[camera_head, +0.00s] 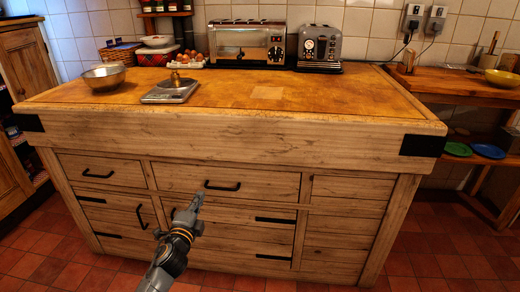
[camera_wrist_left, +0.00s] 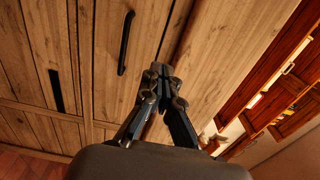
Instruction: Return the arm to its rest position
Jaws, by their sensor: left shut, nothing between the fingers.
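My left gripper (camera_head: 194,204) reaches up from the bottom of the head view, in front of the wooden counter's drawers. In the left wrist view its fingers (camera_wrist_left: 158,72) are closed together with nothing between them. The drawer fronts (camera_wrist_left: 140,50) with a black handle (camera_wrist_left: 125,43) lie beyond the fingertips there. Whether the fingertips touch the wood cannot be told. My right gripper is not in either view.
The wooden counter (camera_head: 330,140) fills the middle. On it stand a metal bowl (camera_head: 104,77), a scale (camera_head: 170,92), a toaster oven (camera_head: 246,44) and a toaster (camera_head: 320,48). A side shelf (camera_head: 470,85) stands at right. Tiled floor (camera_head: 430,255) is clear at lower right.

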